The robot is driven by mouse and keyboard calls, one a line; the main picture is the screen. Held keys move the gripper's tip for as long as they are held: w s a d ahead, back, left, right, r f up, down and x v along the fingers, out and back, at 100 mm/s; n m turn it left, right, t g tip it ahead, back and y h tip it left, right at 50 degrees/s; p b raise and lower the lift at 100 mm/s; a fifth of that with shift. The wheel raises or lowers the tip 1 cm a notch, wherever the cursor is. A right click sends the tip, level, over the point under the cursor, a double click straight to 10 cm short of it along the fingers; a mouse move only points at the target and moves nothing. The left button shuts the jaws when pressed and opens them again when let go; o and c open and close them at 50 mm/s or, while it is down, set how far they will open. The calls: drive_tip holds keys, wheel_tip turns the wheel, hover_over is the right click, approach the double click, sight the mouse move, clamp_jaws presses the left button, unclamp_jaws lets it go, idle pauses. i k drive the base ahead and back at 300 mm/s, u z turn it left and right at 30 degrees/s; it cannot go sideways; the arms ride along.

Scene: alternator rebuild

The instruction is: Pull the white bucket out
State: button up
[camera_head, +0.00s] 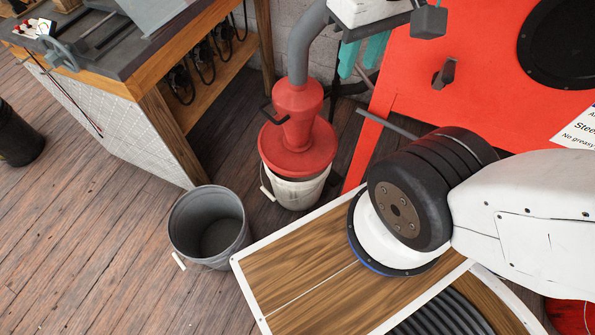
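The white bucket (300,192) stands on the wooden floor, upright, in the middle of the head view. A red cone-shaped cyclone top (298,125) with a grey hose covers its mouth. A wire handle hangs on the bucket's left side. What looks like my gripper (361,68), with two teal fingers, is up and to the right of the bucket, apart from it. The fingers point down with a gap between them, and nothing shows held there.
An open grey bucket (213,228) stands in front and to the left. A workbench (120,75) is at upper left, a red panel (455,70) at upper right. A dark bin (18,138) stands at far left. Floor left of the grey bucket is clear.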

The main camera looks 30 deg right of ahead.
sight(294, 195)
drive_tip(key=z, duration=2.95)
drive_tip(key=k, duration=1.9)
drive_tip(key=u, duration=1.7)
drive_tip(key=i, duration=0.5)
drive_tip(key=u, duration=0.05)
